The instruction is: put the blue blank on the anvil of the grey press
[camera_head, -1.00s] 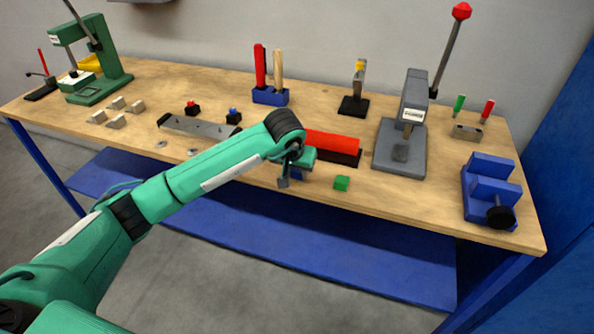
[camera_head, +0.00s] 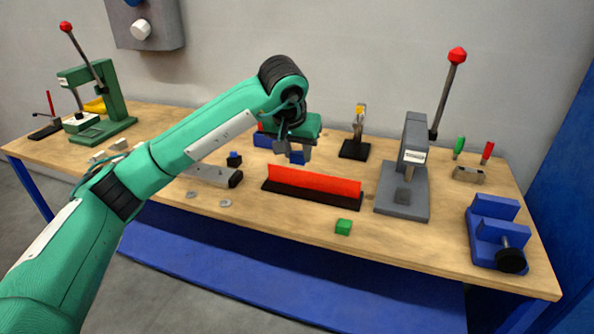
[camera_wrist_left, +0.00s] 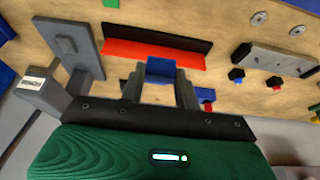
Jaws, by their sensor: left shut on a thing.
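The grey press (camera_head: 414,140) stands on the right half of the bench, with its red-knobbed lever up. Its small anvil block (camera_head: 403,196) sits on the base plate, and nothing shows on top of it. My left gripper (camera_head: 293,152) is shut on the blue blank (camera_wrist_left: 161,70), held in the air left of the press. The blank shows between the two fingers in the left wrist view. In the head view it is small and partly hidden by the fingers. The press base (camera_wrist_left: 84,55) also shows at the left of the wrist view. My right gripper is out of view.
A red bar on a black base (camera_head: 314,185) lies between my gripper and the press. A green block (camera_head: 343,227) sits near the front edge. A blue vise (camera_head: 497,232) is at the right.

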